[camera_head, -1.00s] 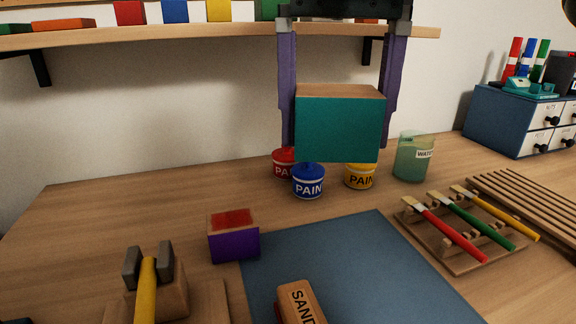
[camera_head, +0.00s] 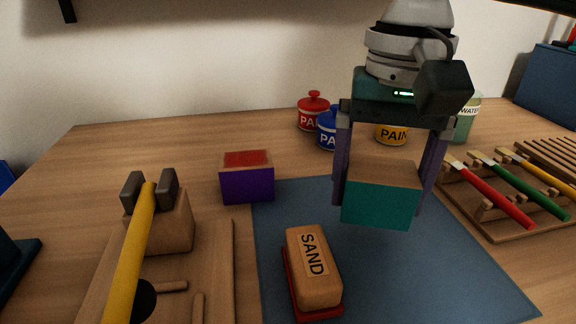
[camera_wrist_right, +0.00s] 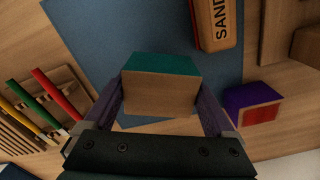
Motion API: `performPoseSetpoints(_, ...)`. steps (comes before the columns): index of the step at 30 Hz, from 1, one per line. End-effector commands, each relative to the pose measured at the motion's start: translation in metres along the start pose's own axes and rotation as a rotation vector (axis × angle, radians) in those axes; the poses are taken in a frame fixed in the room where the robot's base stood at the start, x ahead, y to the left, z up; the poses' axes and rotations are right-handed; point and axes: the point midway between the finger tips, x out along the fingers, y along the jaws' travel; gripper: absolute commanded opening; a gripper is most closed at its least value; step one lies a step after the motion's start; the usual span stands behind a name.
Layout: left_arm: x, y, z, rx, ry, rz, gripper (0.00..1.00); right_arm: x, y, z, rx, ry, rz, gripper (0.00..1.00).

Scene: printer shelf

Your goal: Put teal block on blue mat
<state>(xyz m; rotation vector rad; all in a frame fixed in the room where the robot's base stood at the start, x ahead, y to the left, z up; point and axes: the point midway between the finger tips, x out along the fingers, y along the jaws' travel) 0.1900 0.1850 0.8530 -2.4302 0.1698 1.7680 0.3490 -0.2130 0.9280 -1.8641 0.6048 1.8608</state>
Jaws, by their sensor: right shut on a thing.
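The teal block (camera_head: 380,206) has a teal front face and a bare wood top. My right gripper (camera_head: 390,190) is shut on it, one purple finger on each side. The block is over the blue mat (camera_head: 430,268), near its back part. I cannot tell whether its underside touches the mat. In the right wrist view, the block (camera_wrist_right: 160,92) sits between the two fingers, with the mat (camera_wrist_right: 110,30) beyond it. My left gripper is not in view.
A SAND block (camera_head: 314,262) lies on the mat's left part. A purple block with a red top (camera_head: 246,184) stands by the mat's back left corner. Paint pots (camera_head: 313,112) stand behind. A brush rack (camera_head: 500,210) is to the right, and a wooden stand with a yellow handle (camera_head: 140,250) is at left.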

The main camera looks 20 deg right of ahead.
Motion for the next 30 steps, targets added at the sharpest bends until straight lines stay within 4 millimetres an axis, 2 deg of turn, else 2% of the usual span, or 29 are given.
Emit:
performPoseSetpoints(6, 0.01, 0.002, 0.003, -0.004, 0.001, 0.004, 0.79, 0.033, 0.001, 0.001, 0.001, -0.002, 0.003, 0.17)
performPoseSetpoints(9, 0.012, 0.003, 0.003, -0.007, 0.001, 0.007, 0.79, 0.042, 0.0, 0.0, 0.0, 0.0, 0.002, 0.17)
performPoseSetpoints(19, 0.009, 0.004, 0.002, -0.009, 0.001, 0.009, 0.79, 0.043, 0.0, 0.0, 0.0, 0.0, 0.001, 0.17)
performPoseSetpoints(20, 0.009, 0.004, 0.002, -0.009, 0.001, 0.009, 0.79, 0.044, 0.0, 0.0, -0.001, 0.0, 0.001, 0.91)
performPoseSetpoints(23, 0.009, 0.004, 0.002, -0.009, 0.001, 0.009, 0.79, 0.044, 0.0, 0.0, -0.001, 0.0, 0.001, 1.0)
performPoseSetpoints(30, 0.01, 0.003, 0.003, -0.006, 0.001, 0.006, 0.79, 0.043, 0.0, 0.0, 0.0, 0.001, 0.0, 1.0)
